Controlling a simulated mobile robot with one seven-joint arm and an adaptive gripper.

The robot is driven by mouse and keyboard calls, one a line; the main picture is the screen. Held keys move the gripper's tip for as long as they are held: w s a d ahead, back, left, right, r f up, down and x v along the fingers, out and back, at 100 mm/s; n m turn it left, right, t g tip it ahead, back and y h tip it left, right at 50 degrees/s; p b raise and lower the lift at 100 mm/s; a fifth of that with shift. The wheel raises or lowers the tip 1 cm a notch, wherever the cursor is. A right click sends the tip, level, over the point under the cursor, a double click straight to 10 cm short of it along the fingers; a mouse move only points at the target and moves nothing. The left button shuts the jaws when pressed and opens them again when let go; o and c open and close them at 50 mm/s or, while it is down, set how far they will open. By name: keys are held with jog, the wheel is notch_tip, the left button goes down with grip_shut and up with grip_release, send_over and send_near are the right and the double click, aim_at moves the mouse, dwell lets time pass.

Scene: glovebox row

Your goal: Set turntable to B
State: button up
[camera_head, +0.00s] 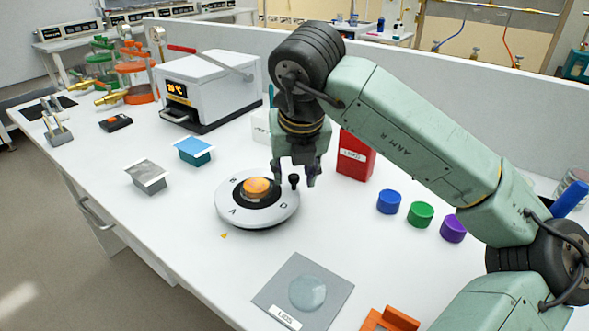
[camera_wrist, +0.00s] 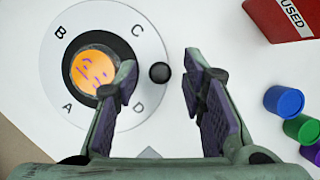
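The turntable (camera_head: 228,210) is a light grey disc with a black inner ring and an orange centre piece (camera_head: 257,187). Its rim carries A, B, C and D; the A is nearest the small yellow triangle (camera_head: 224,236) on the bench. A black knob (camera_head: 294,181) stands on the rim between C and D, clear in the wrist view (camera_wrist: 159,73). My gripper (camera_head: 295,180) is open and empty above the rim. In the wrist view its fingertips (camera_wrist: 160,80) lie left and right of the knob, apart from it. Their exact height over it is unclear.
A red box (camera_head: 356,157) stands behind the gripper; blue (camera_head: 389,201), green (camera_head: 421,214) and purple (camera_head: 453,228) cylinders are at right. A grey mat (camera_head: 283,281) lies in front. Grey (camera_head: 146,178) and blue (camera_head: 194,151) blocks and a white heater (camera_head: 210,88) are left.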

grip_shut()
dwell(0.7)
